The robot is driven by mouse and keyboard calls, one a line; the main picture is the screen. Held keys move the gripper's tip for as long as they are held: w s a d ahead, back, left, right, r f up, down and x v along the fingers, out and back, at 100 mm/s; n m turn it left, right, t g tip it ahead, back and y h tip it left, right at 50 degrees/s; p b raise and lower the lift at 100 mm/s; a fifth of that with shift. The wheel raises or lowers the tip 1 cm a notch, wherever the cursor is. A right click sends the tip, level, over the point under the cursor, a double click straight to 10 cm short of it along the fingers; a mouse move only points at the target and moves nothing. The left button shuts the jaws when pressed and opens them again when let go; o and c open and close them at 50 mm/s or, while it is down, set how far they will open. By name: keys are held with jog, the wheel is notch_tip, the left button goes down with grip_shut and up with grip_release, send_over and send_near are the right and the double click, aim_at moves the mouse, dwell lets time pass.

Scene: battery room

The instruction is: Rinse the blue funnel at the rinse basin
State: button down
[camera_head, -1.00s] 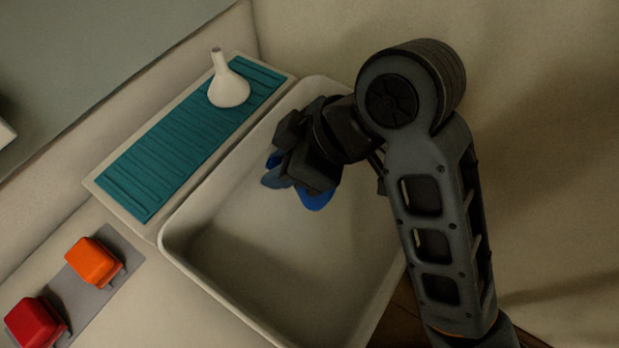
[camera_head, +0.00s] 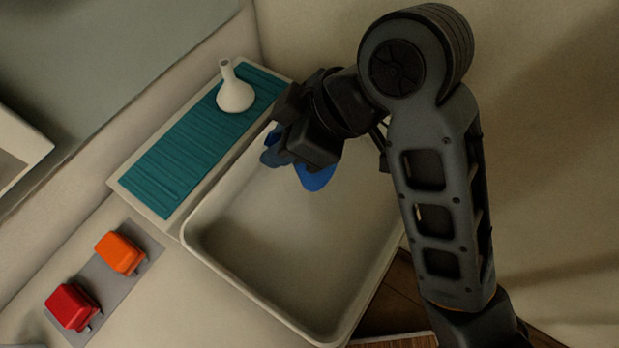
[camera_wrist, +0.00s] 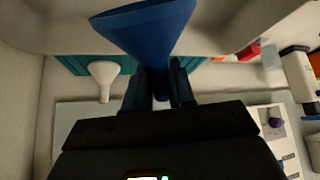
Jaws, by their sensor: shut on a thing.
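The blue funnel (camera_head: 315,178) is held by my gripper (camera_head: 283,150) over the far part of the white rinse basin (camera_head: 262,262). My gripper is shut on it, and the gripper body hides much of the funnel in the head view. In the wrist view the funnel (camera_wrist: 150,28) spreads wide beyond the fingers (camera_wrist: 160,85), its narrow part between them. Its exact height above the basin floor is hard to tell. No water shows in the basin.
A teal ribbed drain mat (camera_head: 185,160) lies left of the basin, with a white funnel (camera_head: 235,95) standing on it. An orange block (camera_head: 120,252) and a red block (camera_head: 72,306) sit on a grey strip at left. A wall stands behind.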

jog(key=shift+r, duration=2.25)
dwell(0.5)
jog(key=shift+w+r, duration=0.15)
jog(key=shift+r, duration=1.85)
jog(key=shift+s, duration=0.2)
